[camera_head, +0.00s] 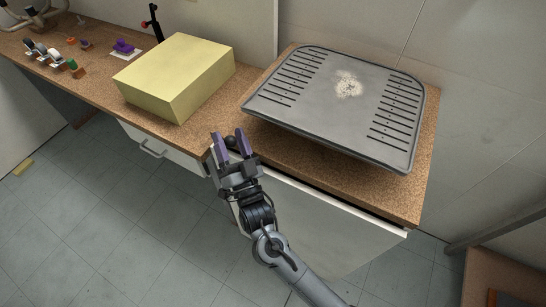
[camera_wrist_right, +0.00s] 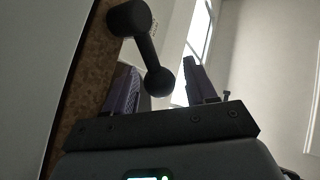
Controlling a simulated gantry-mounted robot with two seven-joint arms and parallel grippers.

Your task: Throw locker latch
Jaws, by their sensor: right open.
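The locker (camera_head: 315,222) is a pale cabinet with a flat front, under the right part of the brown worktop. Its latch seems to be the black handle with two rounded ends (camera_wrist_right: 145,45) in the right wrist view; a small dark part of it (camera_head: 232,142) shows between my fingers in the head view. My right gripper (camera_head: 228,136) is open, its purple fingers at the worktop's front edge, near the locker's upper left. In the wrist view the handle's lower end lies between the two fingers; I cannot tell whether either touches it. My left gripper is out of view.
A grey slotted tray (camera_head: 325,102) lies on the worktop (camera_head: 415,200), above the locker. A yellow block (camera_head: 178,75) stands left of it, with several small coloured items farther left. A drawer with a handle (camera_head: 152,148) is left of my gripper. The tiled floor (camera_head: 110,225) is mostly clear.

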